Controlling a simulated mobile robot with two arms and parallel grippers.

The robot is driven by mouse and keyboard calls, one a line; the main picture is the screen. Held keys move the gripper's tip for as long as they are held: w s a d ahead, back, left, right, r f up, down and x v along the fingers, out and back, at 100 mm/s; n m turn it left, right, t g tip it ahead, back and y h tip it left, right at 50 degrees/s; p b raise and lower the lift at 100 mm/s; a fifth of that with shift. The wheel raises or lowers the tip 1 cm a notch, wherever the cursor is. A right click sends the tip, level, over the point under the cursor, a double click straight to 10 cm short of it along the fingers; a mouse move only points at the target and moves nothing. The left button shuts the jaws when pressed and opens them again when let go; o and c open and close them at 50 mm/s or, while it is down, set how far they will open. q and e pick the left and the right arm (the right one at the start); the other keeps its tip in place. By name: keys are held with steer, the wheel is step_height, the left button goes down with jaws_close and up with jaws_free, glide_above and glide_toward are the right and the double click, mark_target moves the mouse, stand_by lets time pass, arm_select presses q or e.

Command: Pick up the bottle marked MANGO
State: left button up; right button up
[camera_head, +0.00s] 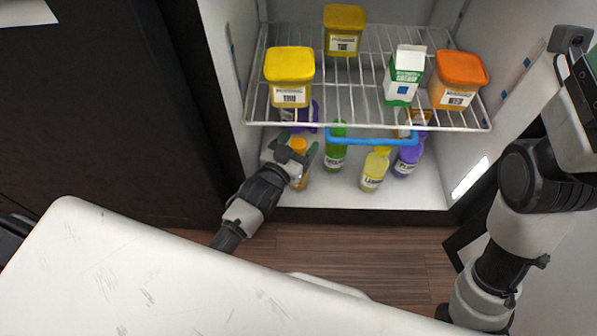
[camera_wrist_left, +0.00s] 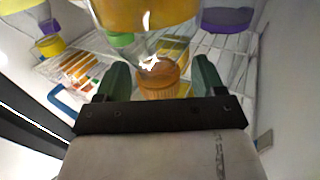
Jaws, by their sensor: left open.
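An orange bottle (camera_head: 301,182) stands at the left of the fridge's lower level. Its label cannot be read from here, so I cannot confirm MANGO. My left gripper (camera_head: 291,160) is at this bottle, its fingers open on either side of it and partly covering it. In the left wrist view, the bottle's ribbed orange cap (camera_wrist_left: 158,82) sits between the open fingers of the left gripper (camera_wrist_left: 160,78). Clear space shows between each finger and the cap. The bottle's clear body with orange contents (camera_wrist_left: 145,14) shows beyond the cap. My right arm is at the right; its fingers do not show.
A green bottle (camera_head: 335,157), a yellow bottle (camera_head: 374,171) and a purple bottle (camera_head: 407,160) stand to the right. The wire shelf (camera_head: 350,117) above holds tubs and a green-white carton (camera_head: 404,76). A white table (camera_head: 150,270) is in front.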

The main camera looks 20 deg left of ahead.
arm_select(q)
steer(key=shift+x, duration=0.8)
steer(key=shift+c, duration=0.3)
steer(key=shift+r, duration=0.1)
jaws_close()
